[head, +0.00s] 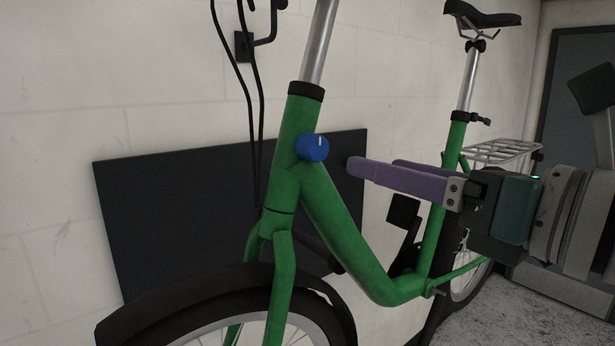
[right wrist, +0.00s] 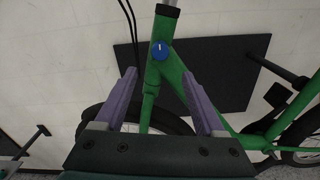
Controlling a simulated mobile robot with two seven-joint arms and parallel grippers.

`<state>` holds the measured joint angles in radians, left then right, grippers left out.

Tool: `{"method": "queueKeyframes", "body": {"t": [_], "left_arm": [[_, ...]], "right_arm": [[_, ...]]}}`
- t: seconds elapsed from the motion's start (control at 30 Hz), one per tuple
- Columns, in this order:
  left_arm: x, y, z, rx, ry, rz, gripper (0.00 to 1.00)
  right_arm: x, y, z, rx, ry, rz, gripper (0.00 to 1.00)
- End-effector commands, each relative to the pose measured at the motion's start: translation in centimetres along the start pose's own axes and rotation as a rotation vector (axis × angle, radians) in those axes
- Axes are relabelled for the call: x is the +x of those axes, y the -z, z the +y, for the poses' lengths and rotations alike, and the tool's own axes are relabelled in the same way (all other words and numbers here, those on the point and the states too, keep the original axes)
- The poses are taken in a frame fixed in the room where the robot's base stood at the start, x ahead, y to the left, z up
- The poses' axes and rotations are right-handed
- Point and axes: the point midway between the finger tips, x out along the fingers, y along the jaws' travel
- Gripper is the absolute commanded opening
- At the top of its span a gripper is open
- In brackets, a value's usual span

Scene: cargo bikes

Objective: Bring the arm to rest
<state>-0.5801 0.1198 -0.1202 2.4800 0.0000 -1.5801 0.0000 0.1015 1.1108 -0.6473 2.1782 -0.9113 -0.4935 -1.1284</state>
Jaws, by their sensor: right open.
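My right gripper (head: 370,172) reaches in from the right in the head view, its two purple fingers pointing left. It is open and empty in front of the green bike frame (head: 341,231). A blue knob (head: 312,148) with a pale mark sits on the frame just left of the fingertips, apart from them. In the right wrist view, the open fingers (right wrist: 158,78) frame the bike's head tube, and the blue knob (right wrist: 160,49) shows beyond the tips. My left gripper is in neither view.
A dark panel (head: 150,215) is on the pale wall behind the bike. The front wheel (head: 215,290) is at the bottom, the saddle (head: 482,17) and rear rack (head: 505,150) at the right. Speckled floor (head: 500,325) shows at lower right.

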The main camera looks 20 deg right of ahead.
Motion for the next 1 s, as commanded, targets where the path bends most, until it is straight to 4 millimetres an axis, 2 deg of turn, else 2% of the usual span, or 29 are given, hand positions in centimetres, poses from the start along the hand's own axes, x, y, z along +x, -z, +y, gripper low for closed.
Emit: {"method": "queueKeyframes", "body": {"t": [0.37, 0.47, 0.57, 0.63, 0.7, 0.77, 0.8, 0.9, 1.0], "left_arm": [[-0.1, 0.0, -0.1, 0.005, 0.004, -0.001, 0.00], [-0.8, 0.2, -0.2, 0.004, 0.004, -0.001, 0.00], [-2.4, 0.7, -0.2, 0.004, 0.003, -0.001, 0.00], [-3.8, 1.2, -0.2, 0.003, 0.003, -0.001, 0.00], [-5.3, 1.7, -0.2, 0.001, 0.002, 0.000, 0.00], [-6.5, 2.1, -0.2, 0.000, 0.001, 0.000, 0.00], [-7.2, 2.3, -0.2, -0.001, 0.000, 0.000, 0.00], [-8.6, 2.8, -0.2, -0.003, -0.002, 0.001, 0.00], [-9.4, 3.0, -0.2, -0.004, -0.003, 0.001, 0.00]], "right_arm": [[0.0, -0.1, 0.0, 0.009, 0.003, -0.001, 0.72], [-0.1, -0.6, 0.1, 0.142, 0.046, -0.015, 0.72], [-0.7, -1.1, -0.4, 0.500, 0.179, -0.048, 0.72], [-2.0, -0.5, -1.3, 0.865, 0.339, -0.077, 0.72], [-4.3, 1.4, -2.0, 1.254, 0.548, -0.112, 0.72], [-6.9, 3.6, -2.1, 1.568, 0.750, -0.149, 0.72], [-8.9, 5.2, -1.6, 1.753, 0.890, -0.177, 0.72], [-13.8, 8.5, 0.7, 2.123, 1.241, -0.261, 0.72], [-17.6, 10.5, 3.4, 2.340, 1.529, -0.340, 0.72]]}}
